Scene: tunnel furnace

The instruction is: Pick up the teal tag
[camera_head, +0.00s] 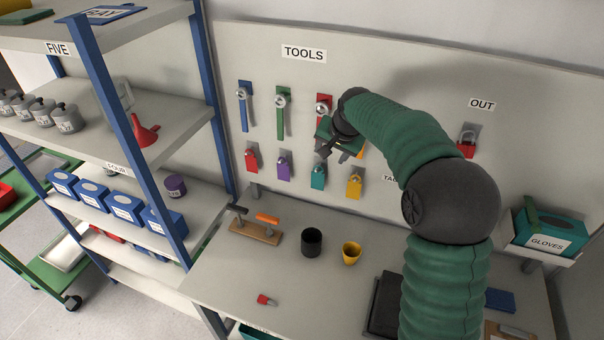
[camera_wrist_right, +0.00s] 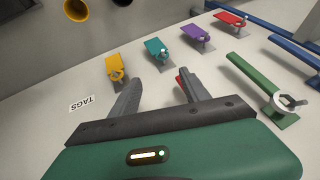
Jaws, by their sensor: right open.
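The teal tag (camera_head: 318,177) hangs on the tool board in the lower row, between a purple tag (camera_head: 284,166) and a yellow tag (camera_head: 354,186). In the right wrist view the teal tag (camera_wrist_right: 156,47) is beyond the fingertips, roughly in line with the gap between them. My right gripper (camera_head: 327,149) is just above the teal tag in the head view. In the wrist view its fingers (camera_wrist_right: 160,82) are spread, with no tag between them. My left gripper does not show.
A red tag (camera_head: 251,160) hangs at the row's left end. Wrenches (camera_head: 282,101) hang above. Below, the bench holds a black cup (camera_head: 311,242), a yellow cup (camera_head: 351,253) and a wooden rack (camera_head: 255,232). A blue-post shelf (camera_head: 170,95) stands left.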

